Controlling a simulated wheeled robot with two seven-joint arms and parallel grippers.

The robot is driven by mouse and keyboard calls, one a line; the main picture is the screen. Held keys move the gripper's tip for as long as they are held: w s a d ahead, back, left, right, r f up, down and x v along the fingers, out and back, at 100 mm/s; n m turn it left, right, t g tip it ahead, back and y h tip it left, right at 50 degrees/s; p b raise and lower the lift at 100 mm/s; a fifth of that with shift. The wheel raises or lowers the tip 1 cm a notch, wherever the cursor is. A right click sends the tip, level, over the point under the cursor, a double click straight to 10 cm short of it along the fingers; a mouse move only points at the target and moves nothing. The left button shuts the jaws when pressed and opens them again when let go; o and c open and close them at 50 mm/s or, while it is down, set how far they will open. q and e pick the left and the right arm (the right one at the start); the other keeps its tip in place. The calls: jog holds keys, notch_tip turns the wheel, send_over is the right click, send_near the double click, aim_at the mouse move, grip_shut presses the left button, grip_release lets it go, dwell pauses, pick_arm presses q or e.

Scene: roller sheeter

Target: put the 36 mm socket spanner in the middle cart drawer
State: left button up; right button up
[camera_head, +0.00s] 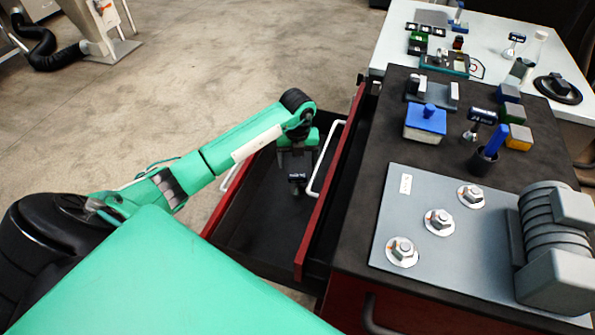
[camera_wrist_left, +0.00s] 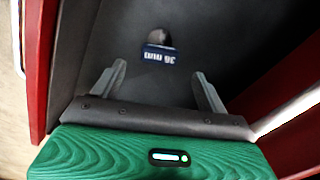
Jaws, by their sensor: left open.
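The 36 mm socket spanner, its dark blue label reading "36 mm" in the left wrist view (camera_wrist_left: 158,53), is on the dark floor of an open cart drawer (camera_head: 262,222). In the head view its label (camera_head: 297,177) shows just below my left gripper (camera_head: 297,166). In the left wrist view the gripper (camera_wrist_left: 160,72) has its two fingers spread wide, with the spanner beyond their tips and nothing between them. Most of the spanner's shape is hard to make out. My right gripper is not in view.
A second drawer with a red front (camera_head: 327,190) and white handle stands partly open beside the gripper, to its right. The black cart top (camera_head: 355,225) holds a grey plate with several bolts, a blue-lidded box (camera_head: 425,122) and another labelled tool (camera_head: 479,122). A white table stands behind.

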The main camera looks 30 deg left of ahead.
pick_arm(q)
jog(key=shift+r, duration=2.25)
